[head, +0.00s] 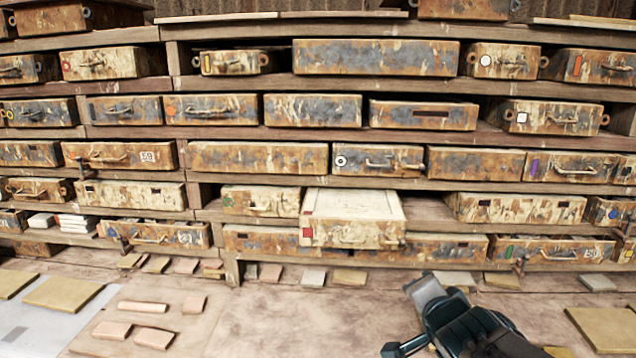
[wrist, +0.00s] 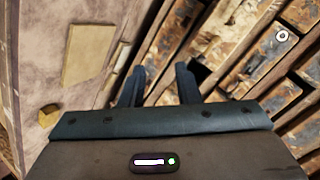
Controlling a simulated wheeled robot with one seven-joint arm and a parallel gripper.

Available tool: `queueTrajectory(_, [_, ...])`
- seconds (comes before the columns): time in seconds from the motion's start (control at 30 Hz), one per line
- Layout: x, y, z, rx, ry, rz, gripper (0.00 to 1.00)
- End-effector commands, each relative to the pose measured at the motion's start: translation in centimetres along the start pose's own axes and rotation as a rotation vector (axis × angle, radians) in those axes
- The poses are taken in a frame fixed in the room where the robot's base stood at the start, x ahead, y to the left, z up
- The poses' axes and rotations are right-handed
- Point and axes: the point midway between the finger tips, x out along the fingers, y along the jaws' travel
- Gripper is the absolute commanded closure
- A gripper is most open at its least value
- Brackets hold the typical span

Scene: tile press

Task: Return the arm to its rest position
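My gripper shows in the wrist view (wrist: 158,85) with its two fingers apart and nothing between them. In the head view part of my arm's end (head: 455,320) shows at the lower right, over the front of the bench and apart from the shelves. The fingertips cannot be made out clearly there. One pale box with a red mark (head: 352,218) sticks out from the lower middle of the shelf rack, farther forward than those beside it.
The wooden rack (head: 300,86) holds rows of rusty, paint-worn boxes with handles. Several flat tiles lie on the bench, such as a yellowish one (head: 63,293) and reddish ones (head: 155,337) at the left, and a yellowish one (head: 603,328) at the right. The bench middle is mostly clear.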

Motion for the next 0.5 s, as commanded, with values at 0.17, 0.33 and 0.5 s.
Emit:
queueTrajectory(0.17, [-0.9, 3.2, 0.8, -0.232, -0.049, 0.184, 0.71])
queueTrajectory(0.33, [-2.5, 6.0, 2.6, -0.455, -0.186, 0.328, 0.71])
queueTrajectory(0.5, [-4.7, 8.1, 5.2, -0.67, -0.398, 0.41, 0.71])
